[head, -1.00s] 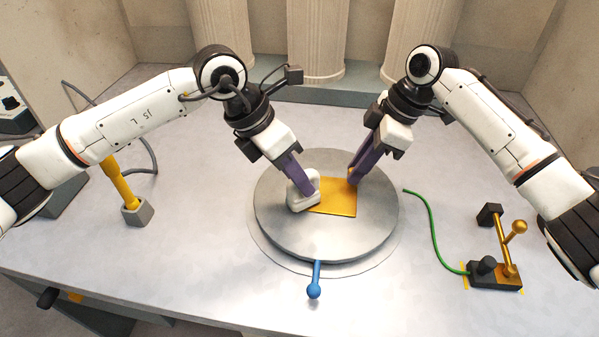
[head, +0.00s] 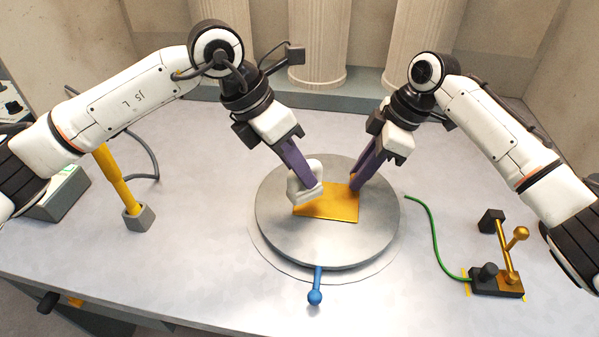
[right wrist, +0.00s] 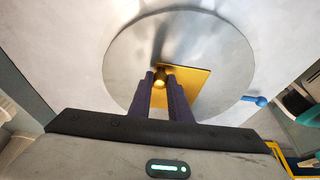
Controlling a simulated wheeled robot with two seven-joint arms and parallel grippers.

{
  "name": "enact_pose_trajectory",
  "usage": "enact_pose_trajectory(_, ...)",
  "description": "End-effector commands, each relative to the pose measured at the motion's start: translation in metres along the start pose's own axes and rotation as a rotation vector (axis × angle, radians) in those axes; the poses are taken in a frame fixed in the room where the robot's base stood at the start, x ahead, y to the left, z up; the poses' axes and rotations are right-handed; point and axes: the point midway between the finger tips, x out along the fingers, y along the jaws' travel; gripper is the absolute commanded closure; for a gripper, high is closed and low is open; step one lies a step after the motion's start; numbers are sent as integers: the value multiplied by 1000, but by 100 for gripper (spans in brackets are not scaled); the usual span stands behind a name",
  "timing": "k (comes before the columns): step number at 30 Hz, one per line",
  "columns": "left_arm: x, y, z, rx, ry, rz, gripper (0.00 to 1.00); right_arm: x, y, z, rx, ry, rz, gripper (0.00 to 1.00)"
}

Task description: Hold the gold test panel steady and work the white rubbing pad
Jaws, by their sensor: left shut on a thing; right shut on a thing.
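The gold test panel (head: 335,208) lies flat on the round grey metal plate and also shows in the right wrist view (right wrist: 195,80). My right gripper (head: 356,187) is shut on a small gold knob (right wrist: 161,79) at the panel's far edge; its fingers also show in the right wrist view (right wrist: 161,92). My left gripper (head: 309,187) is shut on the white rubbing pad (head: 296,181). The pad is over the panel's left part and hides some of it. I cannot tell whether the pad touches the panel.
The round plate (head: 320,248) has a blue ball-ended lever (head: 315,290) at its front. A green cable (head: 435,235) runs to a black-and-gold lever device (head: 497,278) at right. A yellow post (head: 120,185) stands at left. Columns rise behind the table.

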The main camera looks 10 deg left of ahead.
Motion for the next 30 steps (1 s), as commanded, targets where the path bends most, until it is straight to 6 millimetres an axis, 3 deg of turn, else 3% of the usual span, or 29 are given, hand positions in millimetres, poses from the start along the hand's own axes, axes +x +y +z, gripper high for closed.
enact_pose_trajectory(8,0,0,0,0,-1,0,100,0,0,0,0,0,0,100)
enact_pose_trajectory(9,0,0,0,0,-1,0,100,0,0,0,0,0,0,76)
enact_pose_trajectory(12,0,0,0,-1,-1,0,100,0,0,0,0,0,0,61)
enact_pose_trajectory(23,0,0,0,-1,-1,0,100,-5,0,0,0,0,1,61)
enact_pose_trajectory(30,0,0,0,-1,-1,0,100,-47,1,0,-1,1,3,61)
